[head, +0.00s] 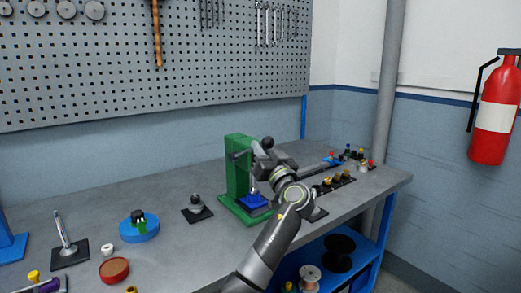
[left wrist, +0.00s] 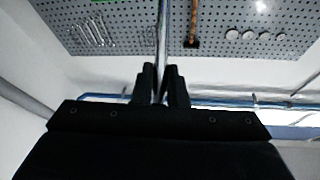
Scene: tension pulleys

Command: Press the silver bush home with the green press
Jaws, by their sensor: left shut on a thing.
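The green press (head: 238,165) stands on the grey bench near the middle of the head view, with a blue block (head: 254,203) at its base. My left gripper (head: 268,158) is beside the press's upper part, just below a dark ball knob (head: 267,142). In the left wrist view its fingers (left wrist: 160,75) are nearly together on a thin silver rod (left wrist: 160,35), which looks like the press lever. I cannot make out the silver bush for sure; the space under the ram is small and partly hidden by my arm. My right gripper is not in view.
A dark stand (head: 195,210) sits left of the press, then a blue round holder (head: 139,229) and a red dish (head: 114,270). A black rack (head: 335,183) with several small parts lies to the right. The bench's right edge (head: 405,180) is near.

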